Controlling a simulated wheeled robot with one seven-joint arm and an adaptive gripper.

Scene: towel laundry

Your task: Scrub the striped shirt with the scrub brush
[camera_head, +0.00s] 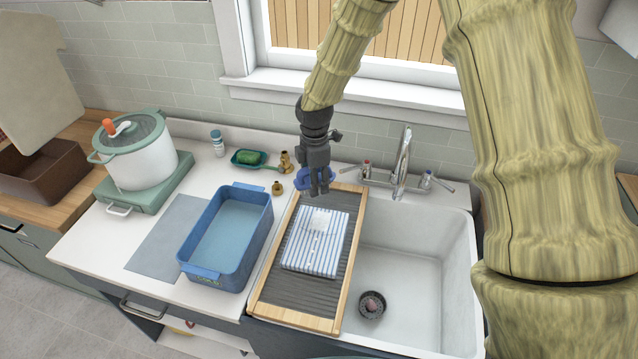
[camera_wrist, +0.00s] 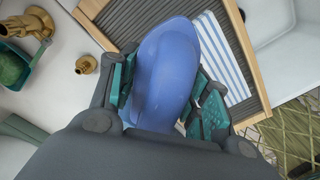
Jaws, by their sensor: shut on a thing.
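The striped shirt (camera_head: 316,242), blue and white, lies folded on the wooden-framed washboard (camera_head: 270,292) beside the sink. Part of it also shows at the right in the wrist view (camera_wrist: 222,62). My gripper (camera_head: 318,188) is above the far end of the washboard, behind the shirt. It is shut on a blue scrub brush (camera_head: 328,174), whose smooth blue top fills the middle of the wrist view (camera_wrist: 166,70). The brush's bristles are hidden in both views. The brush appears apart from the shirt.
A blue basin (camera_head: 207,276) stands left of the washboard. A green soap dish (camera_head: 247,158) and brass fittings (camera_head: 277,187) are near the gripper. The faucet (camera_head: 401,165) rises behind the sink (camera_head: 410,262). A white pot (camera_head: 140,155) stands at left.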

